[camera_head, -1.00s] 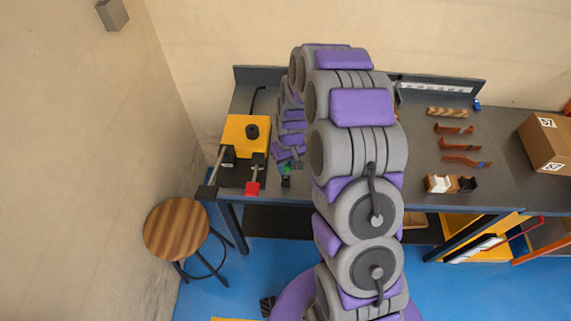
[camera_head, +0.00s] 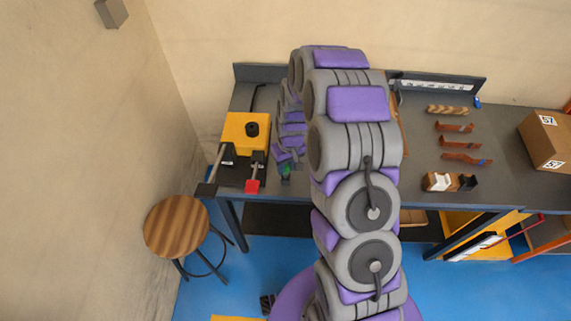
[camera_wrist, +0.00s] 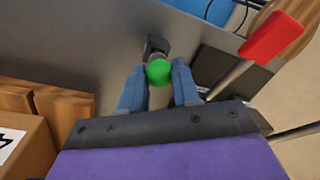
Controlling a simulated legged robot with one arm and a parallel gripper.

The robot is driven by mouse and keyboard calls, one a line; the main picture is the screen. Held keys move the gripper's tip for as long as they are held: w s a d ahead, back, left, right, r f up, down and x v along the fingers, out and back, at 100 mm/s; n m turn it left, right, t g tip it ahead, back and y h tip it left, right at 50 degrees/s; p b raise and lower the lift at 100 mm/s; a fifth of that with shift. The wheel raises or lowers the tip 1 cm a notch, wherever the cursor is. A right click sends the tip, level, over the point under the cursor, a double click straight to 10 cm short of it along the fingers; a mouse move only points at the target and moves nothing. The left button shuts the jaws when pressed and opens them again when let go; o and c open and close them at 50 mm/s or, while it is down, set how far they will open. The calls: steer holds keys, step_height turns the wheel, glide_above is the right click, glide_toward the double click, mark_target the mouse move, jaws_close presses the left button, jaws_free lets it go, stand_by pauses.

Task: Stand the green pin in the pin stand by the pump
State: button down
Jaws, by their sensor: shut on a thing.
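The green pin (camera_wrist: 159,72) is between the fingers of my gripper (camera_wrist: 158,84), which is shut on it. Its round green top faces the wrist camera; the shaft below is pale and partly hidden. The pin stand, a small dark block (camera_wrist: 155,45), shows just beyond the green top, on the grey bench. I cannot tell whether the pin's lower end is inside it. In the head view the green (camera_head: 285,169) shows small at my gripper, near the bench's front edge. The yellow pump (camera_head: 240,128) stands left of it, with a red-tipped lever (camera_head: 252,186).
The red lever end (camera_wrist: 272,38) is close to the right of my gripper in the wrist view. A cardboard box (camera_wrist: 22,143) and wooden blocks (camera_wrist: 62,108) lie at lower left there. A round stool (camera_head: 176,228) stands before the bench. Copper bars (camera_head: 460,142) lie at right.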

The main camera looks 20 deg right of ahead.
steer(key=shift+f, duration=0.8)
steer(key=c, duration=0.7)
jaws_free()
steer(key=shift+c, duration=0.2)
steer(key=shift+r, duration=0.1)
step_height(320, 180, up, 17)
steer(key=d+p, duration=0.1)
steer(key=p, duration=0.1)
steer(key=shift+w+d, duration=0.25)
steer(key=shift+d, duration=0.1)
